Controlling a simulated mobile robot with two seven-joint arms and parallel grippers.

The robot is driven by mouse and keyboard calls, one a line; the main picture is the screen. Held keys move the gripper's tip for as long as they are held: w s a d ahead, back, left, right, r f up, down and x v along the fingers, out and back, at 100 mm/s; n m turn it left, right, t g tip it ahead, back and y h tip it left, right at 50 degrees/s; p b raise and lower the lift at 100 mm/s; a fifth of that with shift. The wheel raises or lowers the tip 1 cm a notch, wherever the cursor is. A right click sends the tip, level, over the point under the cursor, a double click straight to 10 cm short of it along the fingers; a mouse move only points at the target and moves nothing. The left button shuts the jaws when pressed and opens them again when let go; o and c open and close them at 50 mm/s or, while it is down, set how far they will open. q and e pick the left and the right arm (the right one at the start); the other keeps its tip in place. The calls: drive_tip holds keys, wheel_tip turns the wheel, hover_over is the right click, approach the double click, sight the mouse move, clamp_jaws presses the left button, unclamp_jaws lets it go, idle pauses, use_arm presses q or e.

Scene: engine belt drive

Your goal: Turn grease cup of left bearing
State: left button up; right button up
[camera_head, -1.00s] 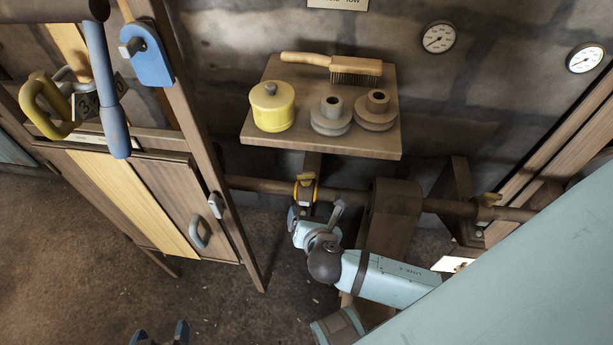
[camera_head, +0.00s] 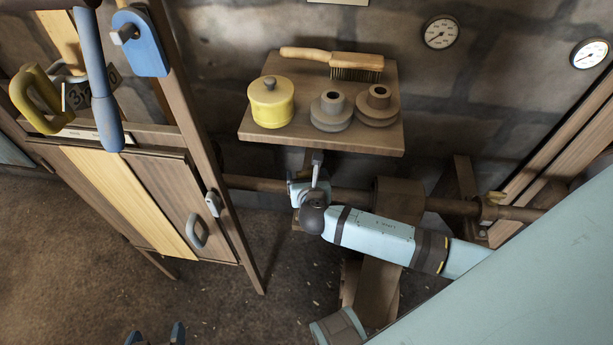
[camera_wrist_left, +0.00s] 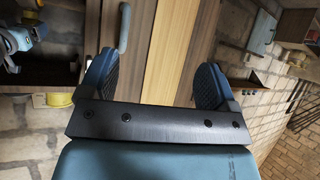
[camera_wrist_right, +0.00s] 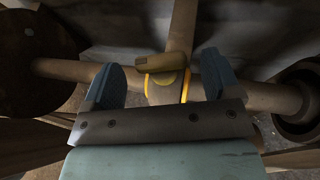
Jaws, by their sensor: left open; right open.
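The left bearing (camera_wrist_right: 165,95), with a yellow ring, sits on a horizontal shaft (camera_wrist_right: 262,97) in the right wrist view. Its brass-coloured grease cup (camera_wrist_right: 160,66) is on top. My right gripper (camera_wrist_right: 164,78) is open, with one blue finger on each side of the cup and bearing; I cannot tell whether they touch. In the head view my right gripper (camera_head: 307,189) covers the left bearing and its cup. My left gripper (camera_head: 156,337) is at the bottom edge of the head view. It is open and empty, facing the cabinet in the left wrist view (camera_wrist_left: 155,85).
A shelf (camera_head: 360,142) above the right gripper holds a yellow pot (camera_head: 271,103), two pulleys and a brush (camera_head: 335,62). The right bearing (camera_head: 490,207) is further along the shaft. A wooden cabinet (camera_head: 150,200) stands left. A large pulley (camera_wrist_right: 35,55) is close to the right gripper.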

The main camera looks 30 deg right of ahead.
drive_tip(key=shift+w+d+f, duration=0.25)
drive_tip(key=shift+w, duration=0.3)
use_arm(q)
drive_tip(key=shift+r, duration=0.25)
use_arm(e)
drive_tip(key=c, duration=0.9)
drive_tip(key=shift+a+r+m+h+p, duration=0.15)
drive_tip(key=shift+r+m+h+p, duration=0.2)
drive_tip(key=shift+p, duration=0.45)
drive_tip(key=shift+m+g+h+p, duration=0.5)
drive_tip(key=shift+m+h+p, duration=0.05)
drive_tip(key=shift+h+p, duration=0.1)
drive_tip(key=shift+w+f+m+p, duration=0.1)
drive_tip(key=shift+m+p, duration=0.2)
drive_tip(key=shift+f+m+g+h, duration=0.2)
drive_tip(key=shift+m+g+h, duration=0.2)
drive_tip(key=shift+h, duration=0.2)
use_arm(q)
drive_tip(key=shift+s+r, duration=0.2)
drive_tip(key=shift+r, duration=0.25)
